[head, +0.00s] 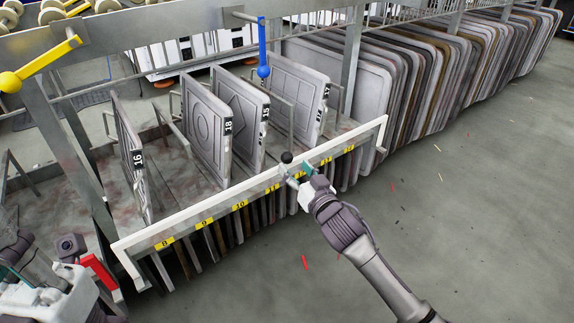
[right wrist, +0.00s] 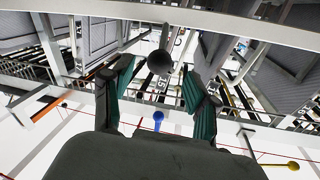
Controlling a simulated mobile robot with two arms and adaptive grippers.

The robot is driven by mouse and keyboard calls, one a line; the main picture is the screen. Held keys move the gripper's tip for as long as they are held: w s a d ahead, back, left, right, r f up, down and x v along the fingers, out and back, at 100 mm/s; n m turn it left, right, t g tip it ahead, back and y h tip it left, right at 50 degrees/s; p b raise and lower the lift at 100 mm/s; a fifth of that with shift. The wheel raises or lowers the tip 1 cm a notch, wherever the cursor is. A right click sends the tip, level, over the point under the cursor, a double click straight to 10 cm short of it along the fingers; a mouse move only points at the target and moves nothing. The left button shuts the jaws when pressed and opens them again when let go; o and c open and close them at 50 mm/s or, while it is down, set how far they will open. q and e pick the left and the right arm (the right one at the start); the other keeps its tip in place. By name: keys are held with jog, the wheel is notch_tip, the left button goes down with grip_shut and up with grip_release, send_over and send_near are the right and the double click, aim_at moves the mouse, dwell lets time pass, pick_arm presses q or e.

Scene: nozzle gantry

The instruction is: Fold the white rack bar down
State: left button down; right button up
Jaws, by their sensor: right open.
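The white rack bar (head: 215,198) runs along the front of the rack, above a row of yellow number labels. In the right wrist view a pale bar (right wrist: 190,17) crosses the top, likely the same one. A black ball knob (head: 287,157) stands at the bar near its middle. My right gripper (head: 298,172) is at the bar beside the knob. In the right wrist view the knob (right wrist: 160,62) shows between the open teal fingers; contact cannot be told. Part of my left arm shows at the lower left, with its gripper (head: 14,268) cut off and unclear.
Grey numbered panels (head: 207,130) stand upright behind the bar. Many panels (head: 430,85) fill the rack to the right. The floor (head: 470,220) in front is open, with small scattered bits.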

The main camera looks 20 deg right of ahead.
aim_at(289, 161)
jog(key=w, duration=0.1)
jog(key=w+b, duration=0.1)
jog(key=w, duration=0.2)
jog(key=shift+w+a+f, duration=0.15)
jog(key=shift+a, duration=0.2)
jog(key=shift+w+b, duration=0.35)
jog(key=shift+w, duration=0.15)
grip_shut()
